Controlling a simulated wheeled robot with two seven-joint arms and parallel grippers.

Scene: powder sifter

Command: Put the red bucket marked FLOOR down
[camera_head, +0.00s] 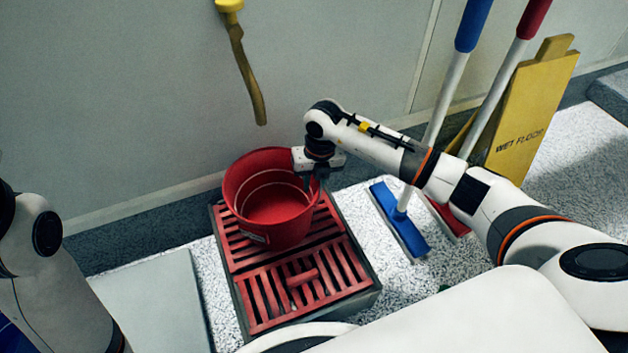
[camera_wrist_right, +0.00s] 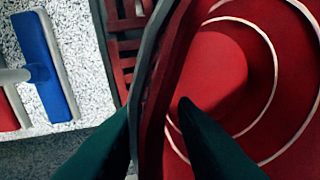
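The red bucket (camera_head: 262,232) is at the back half of a red slatted grate on a dark-framed stand (camera_head: 262,310). It looks upright, with its base at the slats; I cannot tell if its full weight rests there. A small label shows low on its front, too small to read. My right gripper (camera_head: 314,180) is at the bucket's right rim. In the right wrist view, its two dark fingers (camera_wrist_right: 155,115) straddle the bucket wall (camera_wrist_right: 165,75), one inside and one outside. Whether they press on it is unclear. My left arm shows at the left edge, its gripper out of view.
A blue-headed squeegee (camera_head: 400,222) and a red one (camera_head: 447,217) stand right of the grate. A yellow wet floor sign (camera_head: 530,115) leans behind them. A yellow strap (camera_head: 246,75) hangs on the wall. A pale flat panel (camera_head: 155,305) lies left of the grate.

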